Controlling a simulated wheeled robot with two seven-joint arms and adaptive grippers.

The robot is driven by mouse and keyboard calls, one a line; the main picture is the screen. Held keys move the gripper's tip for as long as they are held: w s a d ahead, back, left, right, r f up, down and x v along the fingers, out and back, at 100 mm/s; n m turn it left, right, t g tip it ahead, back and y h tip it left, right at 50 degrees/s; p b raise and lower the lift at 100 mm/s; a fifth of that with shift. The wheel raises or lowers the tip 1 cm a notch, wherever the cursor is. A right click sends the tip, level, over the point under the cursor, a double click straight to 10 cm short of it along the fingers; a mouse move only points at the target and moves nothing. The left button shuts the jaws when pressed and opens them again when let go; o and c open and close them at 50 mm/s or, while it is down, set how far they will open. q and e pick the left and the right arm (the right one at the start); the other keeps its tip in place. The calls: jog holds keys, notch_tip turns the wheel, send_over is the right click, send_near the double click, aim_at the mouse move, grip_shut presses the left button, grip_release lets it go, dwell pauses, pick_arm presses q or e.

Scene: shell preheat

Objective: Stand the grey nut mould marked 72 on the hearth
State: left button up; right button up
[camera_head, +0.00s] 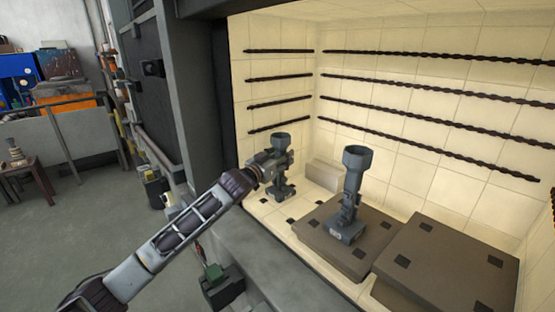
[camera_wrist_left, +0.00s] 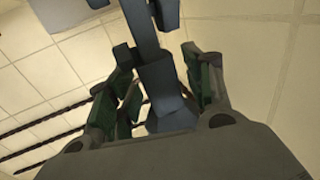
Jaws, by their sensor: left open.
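A grey mould (camera_head: 281,185) with a cup-shaped top stands upright at the back left of the lit furnace chamber, on the pale floor. My left gripper (camera_head: 272,162) reaches it from the left at mid-height. In the left wrist view, its green-padded fingers (camera_wrist_left: 160,82) are open on either side of the grey mould (camera_wrist_left: 158,70). A second, similar grey mould (camera_head: 350,195) stands upright on the left brown slab (camera_head: 315,228). Both moulds carry small pale labels at the base, too small to read, so I cannot tell which is 72. My right gripper is out of view.
A second brown slab (camera_head: 450,262) lies to the right, with no mould on it. A pale block (camera_head: 322,175) sits behind the moulds. Dark twisted heating rods (camera_head: 430,85) line the chamber walls. The dark furnace frame (camera_head: 205,100) borders the opening on the left.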

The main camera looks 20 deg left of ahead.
pick_arm(q)
jog(key=shift+s+r, duration=0.1)
jog(key=b+v, duration=0.1)
jog(key=v, duration=1.1)
jog(key=shift+b, duration=0.4)
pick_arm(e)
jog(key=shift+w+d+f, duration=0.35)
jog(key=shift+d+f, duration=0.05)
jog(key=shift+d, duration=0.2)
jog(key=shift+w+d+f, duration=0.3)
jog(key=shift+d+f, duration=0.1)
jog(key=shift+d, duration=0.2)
